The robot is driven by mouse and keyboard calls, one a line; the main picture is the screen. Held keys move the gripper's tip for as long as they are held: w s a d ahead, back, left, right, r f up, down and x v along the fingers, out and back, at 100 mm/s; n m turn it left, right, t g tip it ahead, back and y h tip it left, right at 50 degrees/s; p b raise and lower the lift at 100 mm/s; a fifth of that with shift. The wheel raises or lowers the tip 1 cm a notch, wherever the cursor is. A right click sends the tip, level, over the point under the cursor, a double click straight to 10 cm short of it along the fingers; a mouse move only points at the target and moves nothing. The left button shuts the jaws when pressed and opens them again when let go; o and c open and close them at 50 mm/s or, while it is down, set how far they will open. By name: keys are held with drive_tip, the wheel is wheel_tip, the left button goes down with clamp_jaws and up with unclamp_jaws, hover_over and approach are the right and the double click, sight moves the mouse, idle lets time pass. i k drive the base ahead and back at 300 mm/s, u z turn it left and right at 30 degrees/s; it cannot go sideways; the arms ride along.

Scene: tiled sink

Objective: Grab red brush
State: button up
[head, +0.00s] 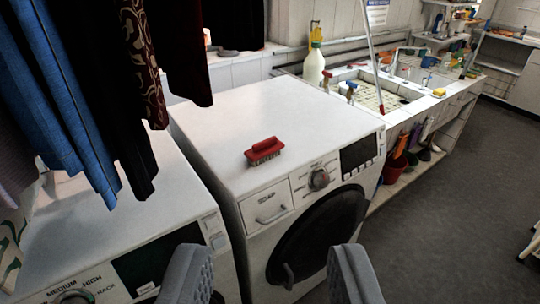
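A red brush (265,150) with a raised handle and short bristles lies on top of a white washing machine (300,108), close to its front edge. My gripper (268,275) shows at the bottom of the head view as two grey fingers spread wide apart. It is open with nothing between the fingers. It appears nearer to the camera than the brush and is not touching it. The brush is fully in view.
A second white machine (130,215) stands at the left, with hanging clothes (75,70) above it. A sink (385,90) with a spray bottle (314,62) and a leaning pole (370,50) stands behind at the right. The grey floor (440,220) at the right is mostly clear.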

sight(262, 150)
drive_tip(key=i, duration=0.65)
drive_tip(key=z, duration=2.25)
drive_tip(key=i, duration=2.15)
drive_tip(key=u, duration=0.85)
